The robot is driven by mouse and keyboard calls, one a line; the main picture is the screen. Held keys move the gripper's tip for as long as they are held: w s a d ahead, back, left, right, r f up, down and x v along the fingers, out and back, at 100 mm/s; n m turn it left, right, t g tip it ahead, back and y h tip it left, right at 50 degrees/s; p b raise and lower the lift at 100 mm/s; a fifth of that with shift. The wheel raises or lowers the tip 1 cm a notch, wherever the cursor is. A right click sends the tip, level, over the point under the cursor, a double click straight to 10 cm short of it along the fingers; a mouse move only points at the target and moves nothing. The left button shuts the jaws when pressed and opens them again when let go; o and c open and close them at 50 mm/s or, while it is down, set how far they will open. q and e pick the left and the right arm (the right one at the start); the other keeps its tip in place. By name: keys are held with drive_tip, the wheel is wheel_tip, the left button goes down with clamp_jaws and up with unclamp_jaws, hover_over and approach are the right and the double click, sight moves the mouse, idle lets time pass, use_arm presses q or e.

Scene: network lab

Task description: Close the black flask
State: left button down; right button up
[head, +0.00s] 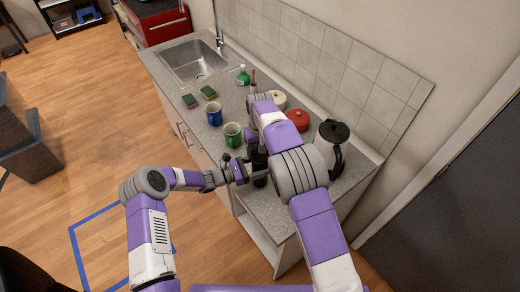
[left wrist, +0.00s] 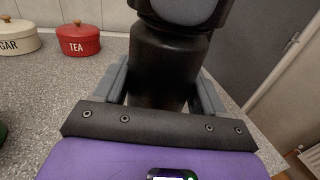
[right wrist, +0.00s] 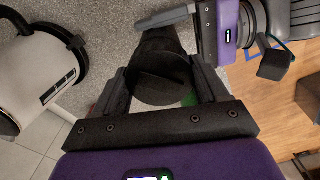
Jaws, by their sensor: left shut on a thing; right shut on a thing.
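The black flask (head: 260,178) stands upright at the front edge of the counter, partly hidden by my arms in the head view. My left gripper (head: 248,172) is shut around its body from the side; the dark body (left wrist: 165,70) fills the space between the fingers in the left wrist view. My right gripper (right wrist: 165,90) is above the flask, shut on a round black lid (right wrist: 160,85) with a raised bar across its top. The lid is in line with the flask body (right wrist: 160,42). I cannot tell whether the lid touches the neck.
A green mug (head: 232,135) and a blue mug (head: 213,114) stand to the left along the counter. A white kettle (head: 328,150) stands close on the right. A red tea tin (head: 298,119) and a cream sugar tin (head: 278,99) are behind, by the tiled wall.

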drive_tip(key=m, duration=0.7)
drive_tip(key=o, duration=1.2)
drive_tip(key=shift+c, duration=0.2)
drive_tip(key=shift+r, duration=2.25)
drive_tip(key=shift+c, duration=0.5)
drive_tip(key=n, duration=0.2)
drive_tip(key=r+n, duration=0.1)
drive_tip(key=n, duration=0.2)
drive_tip(key=shift+r+n, duration=0.3)
drive_tip(key=shift+r, duration=0.05)
drive_tip(key=n, duration=0.2)
drive_tip(key=r+n, duration=0.1)
drive_tip(key=n, duration=0.2)
drive_tip(key=shift+r+n, duration=0.3)
drive_tip(key=shift+r, duration=0.1)
drive_tip(key=shift+f, duration=0.1)
